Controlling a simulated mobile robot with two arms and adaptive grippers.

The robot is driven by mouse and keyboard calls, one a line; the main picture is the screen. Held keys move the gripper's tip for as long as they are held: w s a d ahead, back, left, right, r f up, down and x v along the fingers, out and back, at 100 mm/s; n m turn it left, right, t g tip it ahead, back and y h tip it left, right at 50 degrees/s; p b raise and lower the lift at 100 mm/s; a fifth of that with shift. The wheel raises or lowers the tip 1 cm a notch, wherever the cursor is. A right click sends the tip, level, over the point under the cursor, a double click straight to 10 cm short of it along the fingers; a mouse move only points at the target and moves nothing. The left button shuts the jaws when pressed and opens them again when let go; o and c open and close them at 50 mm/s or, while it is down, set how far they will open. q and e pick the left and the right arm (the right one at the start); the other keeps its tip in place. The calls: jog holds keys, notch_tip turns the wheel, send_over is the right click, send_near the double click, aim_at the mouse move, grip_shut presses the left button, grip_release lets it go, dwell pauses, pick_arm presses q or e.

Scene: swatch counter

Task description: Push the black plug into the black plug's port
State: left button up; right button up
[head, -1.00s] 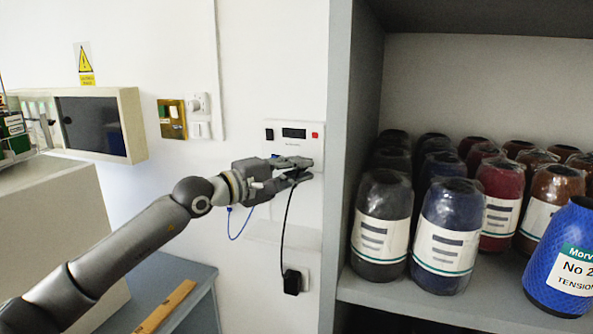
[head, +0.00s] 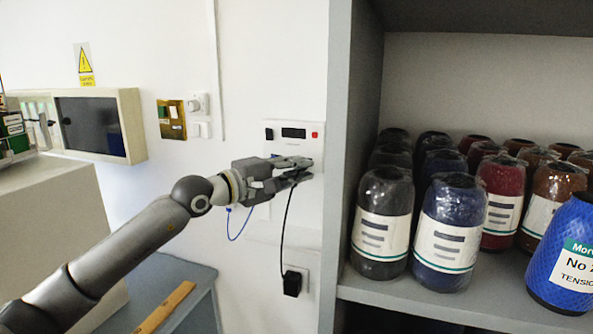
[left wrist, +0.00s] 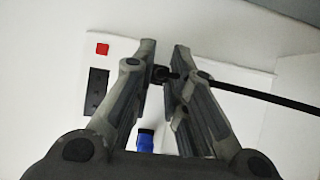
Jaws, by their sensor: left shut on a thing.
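My left gripper (head: 306,168) is in front of the white wall panel (head: 305,145). In the left wrist view its fingers (left wrist: 163,62) are closed around the small black plug (left wrist: 164,75), near the fingertips. The plug's black cable runs right in the left wrist view; in the head view it hangs from the gripper. The black plug's port is hidden behind the fingers and plug, so I cannot tell whether the plug tip is in it. A blue plug (left wrist: 145,140) shows below the plug in the left wrist view. My right gripper is not in view.
The panel carries a black display (head: 293,132) and a red button (head: 315,135). The black cable reaches a black adapter (head: 292,284) at a wall socket. A blue cable (head: 240,225) hangs beside it. A grey shelf unit (head: 345,160) with several yarn cones stands close on the right.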

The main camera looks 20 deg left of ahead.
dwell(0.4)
pick_arm(q)
jog(key=shift+b, duration=0.4)
jog(key=shift+w, duration=0.6)
jog(key=o, duration=0.8)
jog(key=shift+o, duration=0.2)
jog(key=v, duration=1.2)
